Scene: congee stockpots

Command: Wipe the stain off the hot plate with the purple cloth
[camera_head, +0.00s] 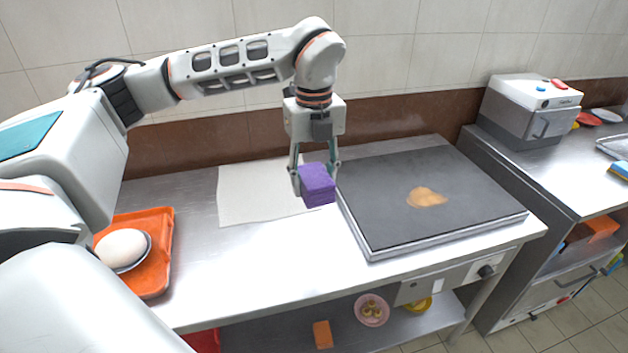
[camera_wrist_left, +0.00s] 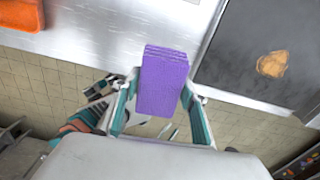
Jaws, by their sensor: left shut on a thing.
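The purple cloth (camera_head: 318,187) is a folded block held in my left gripper (camera_head: 316,176), which points down and is shut on it. It also shows between the fingers in the left wrist view (camera_wrist_left: 162,82). The cloth hangs above the counter, just left of the hot plate's left edge, apart from the stain. The hot plate (camera_head: 390,215) is a dark flat slab with a metal rim. The orange-brown stain (camera_head: 427,197) lies right of its middle and also shows in the left wrist view (camera_wrist_left: 272,64). My right gripper is not in view.
A white sheet (camera_head: 250,195) lies on the metal counter behind the cloth. An orange tray (camera_head: 157,240) holding a dish with a pale round thing is at left. A grey machine (camera_head: 527,112) stands on the right counter. The counter front (camera_head: 260,280) is clear.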

